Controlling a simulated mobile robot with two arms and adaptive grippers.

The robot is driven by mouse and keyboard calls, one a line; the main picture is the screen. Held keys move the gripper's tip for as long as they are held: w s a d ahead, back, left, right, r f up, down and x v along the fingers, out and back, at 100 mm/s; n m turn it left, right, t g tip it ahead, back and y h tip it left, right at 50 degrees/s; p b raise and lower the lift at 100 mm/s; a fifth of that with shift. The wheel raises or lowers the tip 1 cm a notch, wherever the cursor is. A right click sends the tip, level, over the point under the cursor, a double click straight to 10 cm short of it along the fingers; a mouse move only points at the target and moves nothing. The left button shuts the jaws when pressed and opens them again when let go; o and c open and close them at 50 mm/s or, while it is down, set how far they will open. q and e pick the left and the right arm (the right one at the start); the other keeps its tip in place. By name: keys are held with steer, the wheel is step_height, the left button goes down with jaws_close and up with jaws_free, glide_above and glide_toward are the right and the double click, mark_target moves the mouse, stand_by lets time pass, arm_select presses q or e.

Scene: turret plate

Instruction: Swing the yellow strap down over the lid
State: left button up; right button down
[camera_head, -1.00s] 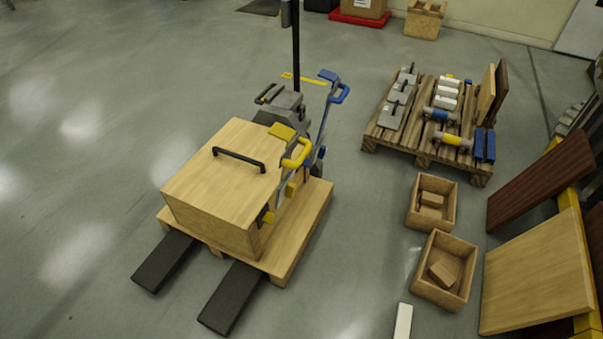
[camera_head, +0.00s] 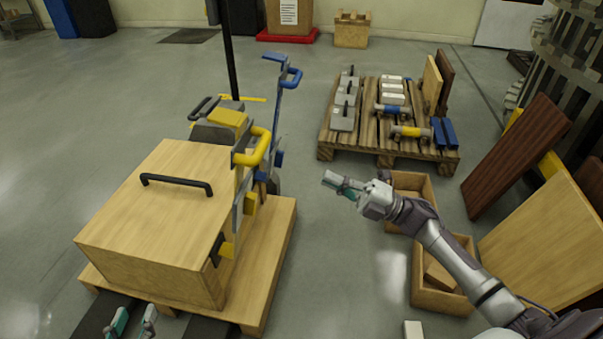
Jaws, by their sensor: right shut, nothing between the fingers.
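A blue strap (camera_head: 275,112) stands upright behind the yellow one. The box sits on a wooden pallet (camera_head: 272,255) over dark forks. Open wooden bins (camera_head: 428,300) lie below my right arm. Another pallet (camera_head: 327,142) holds tools and parts. Boards lean at the right.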

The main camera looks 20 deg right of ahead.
arm_select(q)
steer(key=r, duration=0.1)
steer(key=w+r+t, duration=0.1)
steer(key=d+r+t, duration=0.1)
steer(key=shift+w+r+h+b, duration=0.15)
steer(key=shift+r+h+b, duration=0.15)
steer(key=shift+b, duration=0.1)
arm_select(e)
steer(key=x, duration=1.3)
